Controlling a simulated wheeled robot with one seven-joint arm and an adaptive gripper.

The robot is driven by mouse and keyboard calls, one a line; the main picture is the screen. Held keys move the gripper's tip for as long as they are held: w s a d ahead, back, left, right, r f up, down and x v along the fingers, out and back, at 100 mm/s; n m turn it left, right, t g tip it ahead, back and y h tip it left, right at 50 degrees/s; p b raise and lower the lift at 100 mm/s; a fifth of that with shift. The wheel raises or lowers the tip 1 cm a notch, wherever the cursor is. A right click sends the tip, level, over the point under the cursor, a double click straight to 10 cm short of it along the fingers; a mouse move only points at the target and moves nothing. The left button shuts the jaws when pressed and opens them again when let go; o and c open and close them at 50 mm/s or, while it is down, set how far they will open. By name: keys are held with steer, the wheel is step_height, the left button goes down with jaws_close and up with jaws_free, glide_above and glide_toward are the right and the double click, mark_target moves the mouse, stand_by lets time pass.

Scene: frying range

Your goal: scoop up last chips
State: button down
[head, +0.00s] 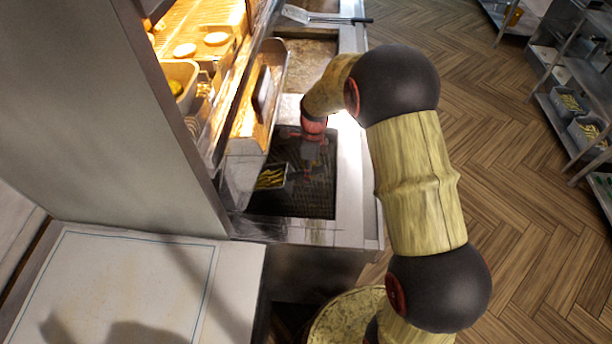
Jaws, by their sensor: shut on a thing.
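Several yellow chips (270,179) lie together at the left of the dark mesh-floored bay (315,203) in the range, in or against a small dark scoop (287,172). My gripper (309,174) reaches down over the bay, just right of the chips. It is shut on what looks like the scoop's handle. The fingertips and the grip itself are small and dark against the mesh, so the exact contact is hard to see.
A lit warming shelf (205,45) with food and a sloped steel guard (262,95) rise left of the bay. A spatula (325,17) lies behind. A white board (110,285) is at front left. A rack (575,105) with tubs stands right, across open floor.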

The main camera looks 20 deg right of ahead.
mark_target(312, 169)
steer(key=shift+y, duration=0.3)
steer(key=shift+s+d+r+p, duration=0.1)
steer(key=shift+d+r+p, duration=0.2)
steer(key=shift+r, duration=0.35)
steer(key=shift+s+d+r+p, duration=0.15)
steer(key=shift+r+p, duration=0.25)
steer(key=shift+r, duration=0.25)
steer(key=shift+d+r+p, duration=0.25)
steer(key=shift+r+p, duration=0.1)
steer(key=shift+r, duration=0.3)
steer(key=s+d+r+t+y+p, duration=0.1)
steer(key=s+d+r+y, duration=0.1)
steer(key=d+r, duration=0.4)
steer(key=shift+s+r+t+y, duration=0.25)
steer(key=shift+r+t+y, duration=0.1)
steer(key=shift+y, duration=0.45)
